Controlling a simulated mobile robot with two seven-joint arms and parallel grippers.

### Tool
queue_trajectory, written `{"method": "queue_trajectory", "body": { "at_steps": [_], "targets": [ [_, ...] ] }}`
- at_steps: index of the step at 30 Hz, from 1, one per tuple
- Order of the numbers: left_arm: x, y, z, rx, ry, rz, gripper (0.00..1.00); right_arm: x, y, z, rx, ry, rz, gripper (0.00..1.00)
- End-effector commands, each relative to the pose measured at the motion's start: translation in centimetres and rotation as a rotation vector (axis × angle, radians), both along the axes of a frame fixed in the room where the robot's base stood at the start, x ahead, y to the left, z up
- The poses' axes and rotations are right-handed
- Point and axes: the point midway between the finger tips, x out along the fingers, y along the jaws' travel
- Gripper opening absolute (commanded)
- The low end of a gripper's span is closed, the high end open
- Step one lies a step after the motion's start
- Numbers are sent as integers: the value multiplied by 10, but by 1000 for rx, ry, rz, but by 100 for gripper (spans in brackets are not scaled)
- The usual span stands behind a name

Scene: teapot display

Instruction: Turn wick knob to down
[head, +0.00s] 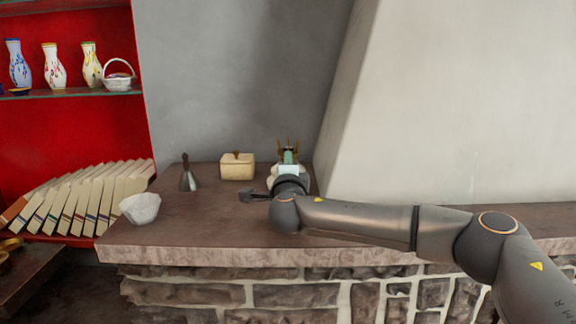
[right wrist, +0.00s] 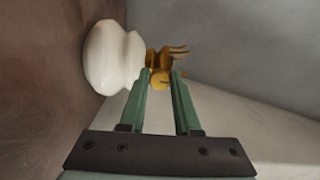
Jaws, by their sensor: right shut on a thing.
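An oil lamp stands on the stone ledge, with a white body (head: 273,172) and brass prongs (head: 281,144) on top. In the right wrist view its white body (right wrist: 112,57) is at the upper left, with the brass burner (right wrist: 166,56) beside it. A small round brass wick knob (right wrist: 160,79) sits between the green fingertips of my right gripper (right wrist: 162,76). The right gripper is shut on this knob; in the head view the gripper (head: 289,158) is in front of the lamp and hides part of it. My left gripper is not in view.
On the ledge (head: 200,222) are a cream box (head: 237,167), a dark bell (head: 188,178) and a white bowl (head: 140,208). A sloping pale wall (head: 440,100) rises to the right of the lamp. A red shelf with books (head: 85,203) and vases (head: 54,68) is at the left.

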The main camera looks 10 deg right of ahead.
Motion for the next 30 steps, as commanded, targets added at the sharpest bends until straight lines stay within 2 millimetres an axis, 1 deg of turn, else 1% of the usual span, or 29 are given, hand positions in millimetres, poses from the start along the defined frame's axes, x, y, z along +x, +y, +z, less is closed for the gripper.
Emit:
{"method": "queue_trajectory", "body": {
  "at_steps": [13, 14, 21, 30],
  "targets": [
    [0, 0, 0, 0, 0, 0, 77, 0, 0, 0, -10, 2, -1, 0],
    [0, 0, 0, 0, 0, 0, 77, 0, 0, 0, -10, 2, -1, 34],
    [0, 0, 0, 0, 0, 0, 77, 0, 0, 0, -9, 2, 0, 61],
    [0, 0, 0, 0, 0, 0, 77, -1, 1, 0, -9, 2, 1, 61]
  ]
}}
